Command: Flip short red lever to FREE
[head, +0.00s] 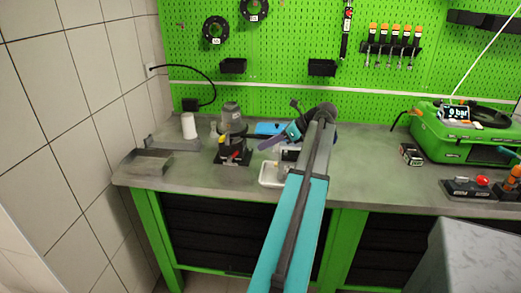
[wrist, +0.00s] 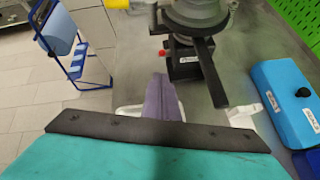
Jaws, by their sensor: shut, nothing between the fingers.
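A grey pump (head: 231,118) stands on a black base on the bench, left of centre in the head view. A small red part (head: 236,155), likely the short red lever, shows low on its front. In the wrist view a small red tip (wrist: 162,52) shows at the left of the black base, below the pump body (wrist: 192,12). A long black bar (wrist: 211,72) sticks out from the pump. My gripper (head: 264,145) is shut and empty, right of the pump. Its purple fingers (wrist: 160,82) point toward the base, apart from the red tip. The lever's setting cannot be read.
A white tray (head: 268,182) lies under my arm. A blue case (wrist: 290,90) is right of the pump in the wrist view. A green machine (head: 460,140) stands at right.

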